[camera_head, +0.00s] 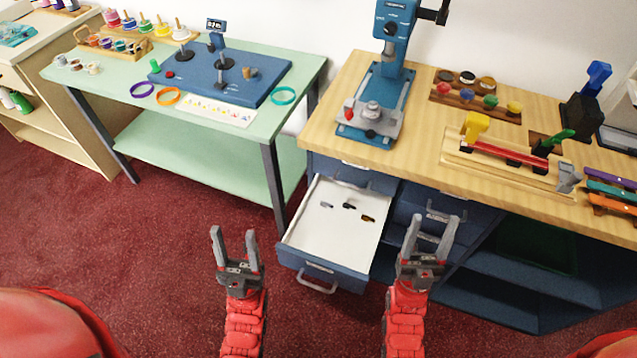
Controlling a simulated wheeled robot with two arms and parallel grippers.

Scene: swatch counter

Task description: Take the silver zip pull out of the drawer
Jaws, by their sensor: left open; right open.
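A blue-fronted drawer (322,249) with a white inside stands pulled out under the wooden counter. Three small zip pulls lie apart in a row toward its back: a silver-grey one (326,205) at the left, a dark one (348,206) in the middle and a brown-gold one (368,218) at the right. My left gripper (234,233) is open and empty, left of the drawer's front. My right gripper (431,236) is open and empty, right of the drawer, in front of the shut drawers. Neither gripper touches the drawer or the zip pulls.
The wooden counter (430,172) above the drawer carries a blue press (388,85), a rack with a red bar (505,152) and several coloured pieces. Shut blue drawers (437,205) are at the right. A green table (215,164) stands at the left. Red floor is clear between.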

